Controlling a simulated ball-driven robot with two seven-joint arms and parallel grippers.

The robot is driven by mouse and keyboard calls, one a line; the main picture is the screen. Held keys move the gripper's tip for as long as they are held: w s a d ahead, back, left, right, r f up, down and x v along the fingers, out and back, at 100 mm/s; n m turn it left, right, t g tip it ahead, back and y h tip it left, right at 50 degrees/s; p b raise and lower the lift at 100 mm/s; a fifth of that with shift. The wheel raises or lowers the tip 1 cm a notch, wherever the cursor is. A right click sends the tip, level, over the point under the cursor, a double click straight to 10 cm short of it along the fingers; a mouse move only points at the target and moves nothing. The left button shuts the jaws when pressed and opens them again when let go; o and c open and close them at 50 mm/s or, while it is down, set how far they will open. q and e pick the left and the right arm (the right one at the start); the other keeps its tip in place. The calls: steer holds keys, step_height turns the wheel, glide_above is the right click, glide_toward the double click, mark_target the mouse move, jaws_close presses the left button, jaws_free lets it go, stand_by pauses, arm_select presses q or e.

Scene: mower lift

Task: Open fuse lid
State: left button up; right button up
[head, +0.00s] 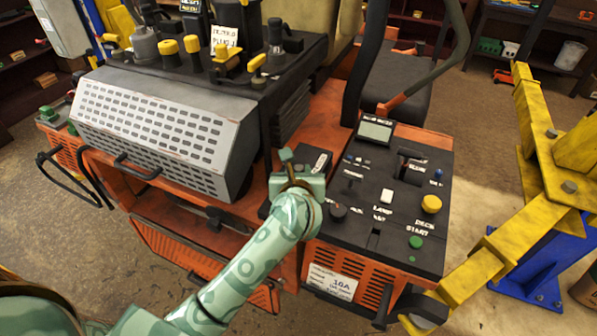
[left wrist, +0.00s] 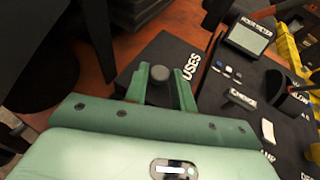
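The fuse lid (left wrist: 205,52) is a dark flat cover with "FUSES" in white letters, lying flat on the orange mower body. It also shows in the head view (head: 314,158), partly hidden by my left gripper. A dark round knob (left wrist: 160,74) stands up from the lid. My left gripper (head: 291,163) is green and is over the lid. In the left wrist view its two fingers (left wrist: 160,84) stand one on each side of the knob, very close to it. I cannot tell whether they touch it. My right gripper is not in view.
A control panel (head: 365,222) with a screen, levers and buttons lies right of the lid. A grey perforated cover (head: 160,125) is to the left. Black seat parts (head: 395,88) rise behind. A yellow lift arm (head: 500,245) stands at the right.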

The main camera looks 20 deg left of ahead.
arm_select(q)
jaws_close()
steer(key=shift+r, duration=0.1)
steer(key=shift+w+r+p, duration=0.3)
steer(key=shift+r+p, duration=0.1)
steer(key=shift+r, duration=0.2)
steer(key=shift+w+r+p, duration=0.25)
steer(key=shift+r+p, duration=0.1)
steer(key=shift+r, duration=0.25)
steer(key=w+r+p, duration=0.1)
steer(key=p, duration=0.1)
steer(key=w+r+g+p, duration=0.1)
steer(key=p, duration=0.1)
steer(key=w+r+g+p, duration=0.1)
steer(key=p, duration=0.1)
steer(key=shift+d+r+m, duration=0.1)
steer(key=shift+r+m, duration=0.2)
steer(key=shift+r, duration=0.1)
steer(key=shift+w+r+g+p, duration=0.1)
steer(key=shift+w+g+p, duration=0.2)
steer(key=shift+w, duration=0.25)
steer(key=shift+w+r, duration=0.25)
steer(key=shift+w, duration=0.2)
